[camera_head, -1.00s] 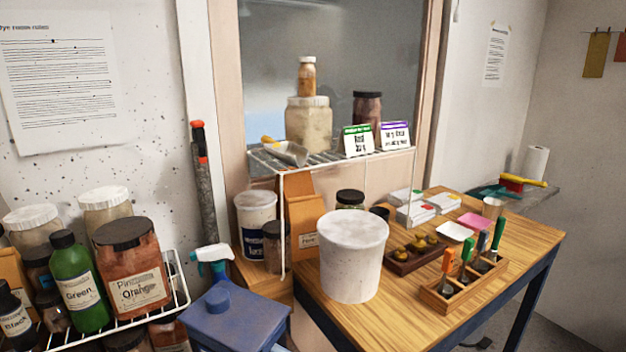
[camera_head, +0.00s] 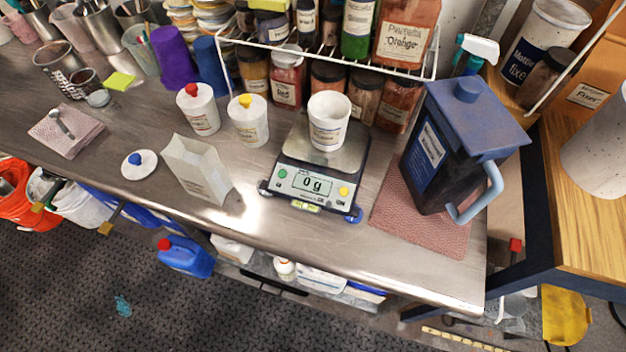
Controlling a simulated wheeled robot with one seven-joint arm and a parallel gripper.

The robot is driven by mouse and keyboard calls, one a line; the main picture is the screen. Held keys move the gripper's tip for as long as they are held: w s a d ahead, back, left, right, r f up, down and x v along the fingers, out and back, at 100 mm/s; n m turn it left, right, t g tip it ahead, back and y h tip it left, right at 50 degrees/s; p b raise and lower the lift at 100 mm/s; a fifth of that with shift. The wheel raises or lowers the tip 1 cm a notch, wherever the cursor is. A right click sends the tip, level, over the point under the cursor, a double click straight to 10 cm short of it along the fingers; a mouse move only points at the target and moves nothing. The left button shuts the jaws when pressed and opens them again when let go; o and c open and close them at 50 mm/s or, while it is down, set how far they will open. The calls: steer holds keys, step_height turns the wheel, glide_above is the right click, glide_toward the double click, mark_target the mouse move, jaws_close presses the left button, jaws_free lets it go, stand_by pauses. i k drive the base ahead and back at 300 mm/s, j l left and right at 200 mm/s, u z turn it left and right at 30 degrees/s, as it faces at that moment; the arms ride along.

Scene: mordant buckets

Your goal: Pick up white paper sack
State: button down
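The white paper sack (camera_head: 197,169) stands on the metal counter (camera_head: 262,237), left of the scale and near the counter's front edge. It is pale, open at the top and slightly turned, with faint print low on its front. Its inside is mostly hidden. My gripper is not in view.
A digital scale (camera_head: 314,185) reading 0 g holds a white cup (camera_head: 328,121). A round white lid (camera_head: 139,165) lies left of the sack. A dark blue-lidded jug (camera_head: 452,150) stands right. Counter in front of the sack is clear.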

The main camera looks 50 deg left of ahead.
mark_target(200, 172)
steer(key=u, duration=1.75)
